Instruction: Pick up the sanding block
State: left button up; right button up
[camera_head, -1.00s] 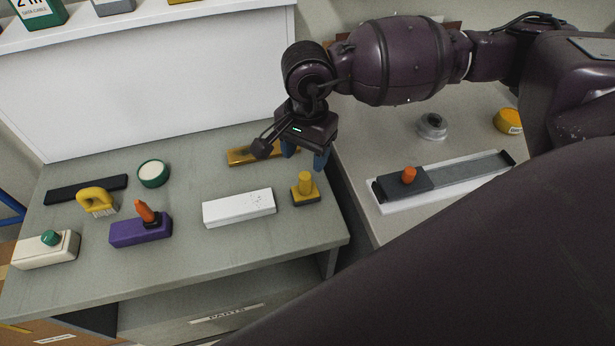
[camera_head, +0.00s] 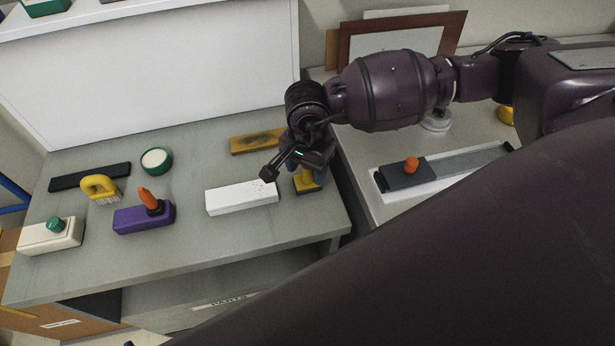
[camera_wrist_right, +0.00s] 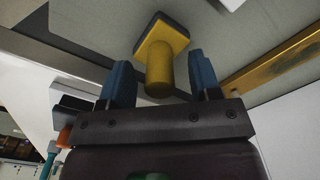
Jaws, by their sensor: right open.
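The block that looks like the sanding block (camera_head: 308,187) has a yellow upright knob on a yellow and dark base. It stands near the right edge of the grey bench. My right gripper (camera_head: 309,170) is right over it, open, and partly hides the knob. In the right wrist view the block (camera_wrist_right: 163,45) shows its yellow knob between and just beyond the two blue fingertips (camera_wrist_right: 160,80). I see a gap on both sides of the knob, and no clear contact. My left gripper is not in view.
A white block (camera_head: 241,197) lies close to the left, and a worn yellow-brown strip (camera_head: 256,142) behind. A purple block with an orange knob (camera_head: 144,216) stands farther left.

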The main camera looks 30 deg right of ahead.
jog(key=shift+f, duration=0.85)
jog(key=c, duration=1)
jog(key=shift+r, duration=0.15)
notch_tip(320, 180, up, 20)
jog(key=shift+f, duration=0.1)
